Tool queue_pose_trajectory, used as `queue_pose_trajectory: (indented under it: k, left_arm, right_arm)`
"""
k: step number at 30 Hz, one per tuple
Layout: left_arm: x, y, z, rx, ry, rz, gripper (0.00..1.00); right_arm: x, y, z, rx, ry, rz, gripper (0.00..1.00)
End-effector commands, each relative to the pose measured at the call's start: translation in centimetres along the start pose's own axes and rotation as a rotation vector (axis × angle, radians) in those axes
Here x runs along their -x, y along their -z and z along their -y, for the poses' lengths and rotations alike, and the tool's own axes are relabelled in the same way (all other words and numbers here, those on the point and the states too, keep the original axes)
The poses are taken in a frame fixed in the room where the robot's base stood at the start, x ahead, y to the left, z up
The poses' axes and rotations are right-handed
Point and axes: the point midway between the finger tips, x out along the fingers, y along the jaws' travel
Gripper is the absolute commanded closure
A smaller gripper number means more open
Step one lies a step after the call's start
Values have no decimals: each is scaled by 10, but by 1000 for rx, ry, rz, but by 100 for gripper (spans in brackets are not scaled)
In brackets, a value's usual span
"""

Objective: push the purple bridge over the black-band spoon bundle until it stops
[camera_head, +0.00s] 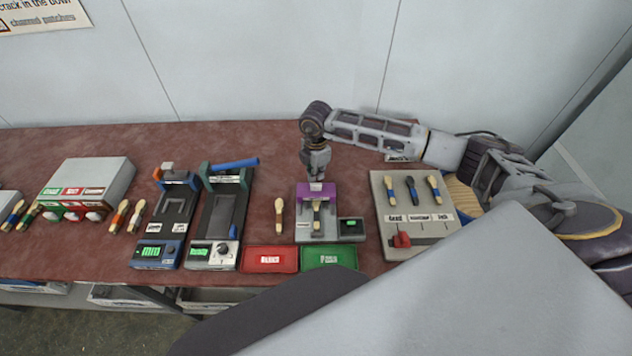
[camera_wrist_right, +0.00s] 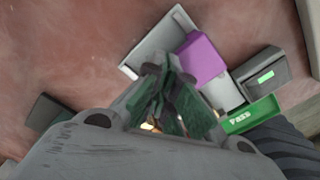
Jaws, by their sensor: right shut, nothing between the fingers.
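The purple bridge (camera_head: 332,190) stands across the grey press fixture (camera_head: 318,237) in the head view. The purple block also shows in the right wrist view (camera_wrist_right: 202,58). A pale wooden spoon bundle (camera_head: 317,210) lies on the fixture at the near side of the bridge; its band looks dark but is too small to read. My right gripper (camera_head: 317,181) points down at the bridge's top, shut and empty. The wrist view shows its fingers (camera_wrist_right: 168,108) together beside the purple block; I cannot tell whether they touch it. My left gripper is not in view.
Another spoon bundle (camera_head: 279,214) lies left of the fixture. A red tray (camera_head: 270,267) and a green tray (camera_head: 329,247) sit in front. A small display box (camera_head: 351,227) is at right, then a grey rack (camera_head: 405,239) with spoons. Two gauge devices stand left.

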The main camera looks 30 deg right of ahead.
Motion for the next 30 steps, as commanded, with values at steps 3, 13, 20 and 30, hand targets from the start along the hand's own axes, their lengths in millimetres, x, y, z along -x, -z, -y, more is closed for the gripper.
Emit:
queue_pose_trajectory:
  k: [3,13,20,30]
  left_arm:
    - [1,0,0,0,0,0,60]
    - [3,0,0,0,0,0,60]
    - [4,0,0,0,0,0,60]
    - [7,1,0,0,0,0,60]
  right_arm:
    - [0,1,2,1,1,0,100]
    - [0,4,6,1,1,0,100]
    - [0,5,9,1,1,0,100]
    - [0,8,14,0,1,0,100]
